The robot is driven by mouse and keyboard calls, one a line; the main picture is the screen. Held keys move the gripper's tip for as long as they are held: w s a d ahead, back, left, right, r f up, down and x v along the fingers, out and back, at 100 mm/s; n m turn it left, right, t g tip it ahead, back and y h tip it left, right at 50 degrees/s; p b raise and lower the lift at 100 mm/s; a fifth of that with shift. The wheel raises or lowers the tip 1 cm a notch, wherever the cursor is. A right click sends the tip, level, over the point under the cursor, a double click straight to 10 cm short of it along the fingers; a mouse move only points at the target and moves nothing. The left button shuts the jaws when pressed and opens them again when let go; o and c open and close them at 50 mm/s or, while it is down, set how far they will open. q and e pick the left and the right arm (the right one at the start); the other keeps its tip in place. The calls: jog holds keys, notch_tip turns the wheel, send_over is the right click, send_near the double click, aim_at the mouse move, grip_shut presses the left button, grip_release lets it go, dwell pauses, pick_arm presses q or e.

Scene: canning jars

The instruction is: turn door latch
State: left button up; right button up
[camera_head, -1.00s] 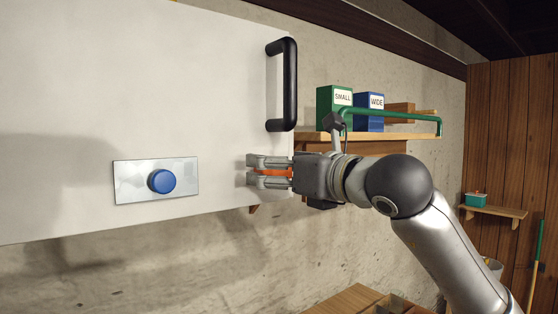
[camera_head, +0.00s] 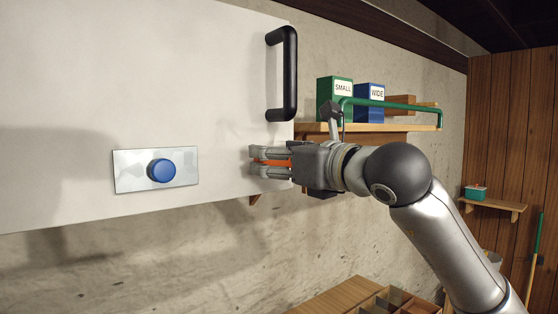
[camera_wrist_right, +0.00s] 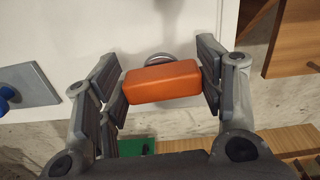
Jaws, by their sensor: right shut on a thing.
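A white door (camera_head: 90,80) fills the left of the head view. An orange latch (camera_head: 272,162) is at its right edge, below a black handle (camera_head: 288,75). My right gripper (camera_head: 256,161) is shut on the orange latch, with its fingers above and below it in the head view. In the right wrist view the latch (camera_wrist_right: 162,82) is an orange block between the two fingers, slightly tilted, with a round grey mount (camera_wrist_right: 159,58) behind it. My left gripper is not in view.
A metal plate (camera_head: 128,172) with a blue knob (camera_head: 161,170) is on the door. Right of the door, a wooden shelf (camera_head: 315,127) carries a green box (camera_head: 325,95) and a blue box (camera_head: 371,103), with a green rail (camera_head: 400,104) in front. A wooden crate (camera_head: 395,300) is below.

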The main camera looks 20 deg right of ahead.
jog(key=n+b, duration=0.2)
jog(key=n, duration=0.2)
jog(key=n+b, duration=0.2)
jog(key=n, duration=0.2)
jog(key=n+b, duration=0.2)
jog(key=n, duration=0.2)
jog(key=shift+s+a+f+n, duration=0.2)
jog(key=shift+a+f+n, duration=0.2)
jog(key=shift+a+f+n+b, duration=0.15)
jog(key=shift+n+b, duration=0.15)
jog(key=shift+n, duration=1.9)
jog(key=o, duration=1)
jog(key=shift+s, duration=0.1)
jog(key=v, duration=1.2)
